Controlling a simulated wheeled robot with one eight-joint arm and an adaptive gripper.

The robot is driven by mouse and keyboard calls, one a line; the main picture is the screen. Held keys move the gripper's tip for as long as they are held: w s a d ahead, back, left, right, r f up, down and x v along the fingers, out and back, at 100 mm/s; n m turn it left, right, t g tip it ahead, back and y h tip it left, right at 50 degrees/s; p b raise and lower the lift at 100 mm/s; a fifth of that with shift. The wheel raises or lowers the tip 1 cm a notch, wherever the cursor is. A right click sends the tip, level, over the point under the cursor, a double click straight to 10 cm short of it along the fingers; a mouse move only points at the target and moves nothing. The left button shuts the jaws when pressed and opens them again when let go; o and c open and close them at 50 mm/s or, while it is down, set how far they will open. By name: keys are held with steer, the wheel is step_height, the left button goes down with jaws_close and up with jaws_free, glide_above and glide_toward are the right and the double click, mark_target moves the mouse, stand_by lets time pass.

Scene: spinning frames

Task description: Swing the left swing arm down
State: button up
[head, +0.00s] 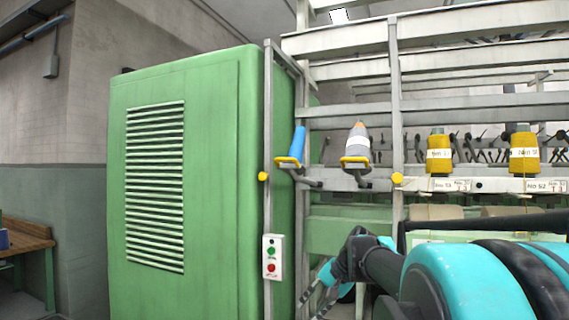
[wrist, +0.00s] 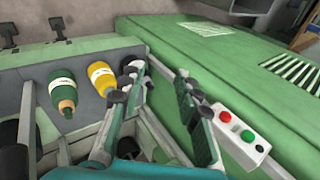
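The left swing arm (head: 287,163) is a small bracket with a yellow plate on the frame beside the green cabinet, and it carries a blue tube (head: 298,142). The right swing arm (head: 356,164) carries a grey cone (head: 357,142) with an orange tip. My gripper (head: 318,288) is below both arms in the head view, partly hidden by my own arm. In the wrist view my gripper (wrist: 160,72) has its two fingers apart, with nothing between them. I cannot clearly make out the left swing arm in the wrist view.
A control box (head: 272,257) with green and red buttons is on the post near my gripper; it also shows in the wrist view (wrist: 240,128). The green cabinet (head: 215,150) fills the left. Yellow bobbins (head: 439,155) stand along the rail at right. Metal rails cross above.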

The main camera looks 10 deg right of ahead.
steer(key=w+d+r+m+t+y, duration=0.1)
steer(key=w+d+r+m+y, duration=0.15)
steer(key=r, duration=0.95)
steer(key=w+d+r+m+t+y, duration=0.1)
steer(key=w+r+m+t, duration=0.15)
steer(key=r, duration=0.95)
steer(key=m+t+y, duration=0.2)
steer(key=m+t, duration=0.1)
steer(key=m, duration=0.2)
glide_toward(284, 160)
steer(key=shift+g, duration=0.25)
steer(key=x, duration=1)
steer(key=shift+w+d+r, duration=0.15)
steer(key=shift+w, duration=0.35)
jaws_close()
